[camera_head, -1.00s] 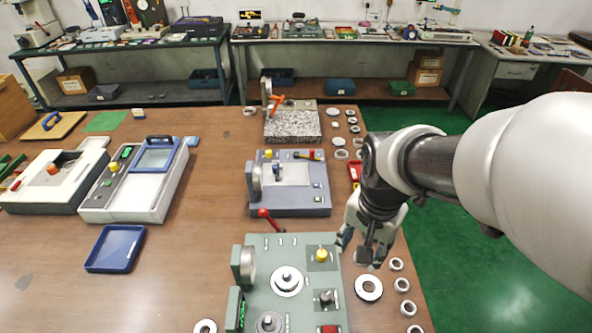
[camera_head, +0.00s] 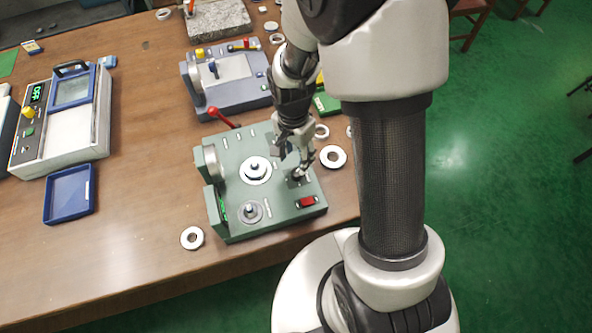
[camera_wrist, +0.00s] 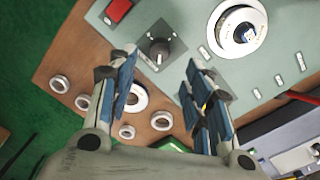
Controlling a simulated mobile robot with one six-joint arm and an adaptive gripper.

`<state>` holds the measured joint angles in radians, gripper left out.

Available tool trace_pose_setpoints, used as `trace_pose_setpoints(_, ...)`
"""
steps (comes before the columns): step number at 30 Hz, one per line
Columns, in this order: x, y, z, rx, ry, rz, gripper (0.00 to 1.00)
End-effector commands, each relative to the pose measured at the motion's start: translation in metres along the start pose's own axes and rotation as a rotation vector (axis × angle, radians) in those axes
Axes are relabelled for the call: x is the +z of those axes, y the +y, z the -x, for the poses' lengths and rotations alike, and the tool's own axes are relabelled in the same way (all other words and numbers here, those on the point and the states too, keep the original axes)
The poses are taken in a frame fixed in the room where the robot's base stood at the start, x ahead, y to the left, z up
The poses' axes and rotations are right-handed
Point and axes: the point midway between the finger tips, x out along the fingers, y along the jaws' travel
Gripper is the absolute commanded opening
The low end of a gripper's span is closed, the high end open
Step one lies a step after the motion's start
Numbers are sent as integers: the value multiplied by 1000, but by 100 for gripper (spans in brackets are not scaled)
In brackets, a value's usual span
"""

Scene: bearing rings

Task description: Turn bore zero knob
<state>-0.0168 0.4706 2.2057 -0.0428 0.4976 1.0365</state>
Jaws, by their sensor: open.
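The green gauge unit (camera_head: 240,165) stands near the table's edge. Its black knob with a pale pointer mark (camera_wrist: 159,50) sits on a dark square plate. In the head view the black knob (camera_head: 297,180) is partly covered by the fingers. My gripper (camera_head: 299,166) is over that corner of the unit. In the wrist view my gripper (camera_wrist: 160,76) is open, with the knob just beyond and between its fingertips, and nothing is held. I cannot read any label.
A red rocker switch (camera_head: 306,202) is close to the black knob. A central ring and post (camera_head: 255,169), a smaller post (camera_head: 250,211) and a red lever (camera_head: 222,117) are on the unit. Loose rings (camera_head: 333,156) lie beside it. A grey unit (camera_head: 226,82) stands behind.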

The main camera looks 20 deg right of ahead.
Motion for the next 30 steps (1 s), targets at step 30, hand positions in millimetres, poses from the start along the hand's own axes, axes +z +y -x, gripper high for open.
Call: trace_pose_setpoints(30,0,0,-74,0,0,1,32)
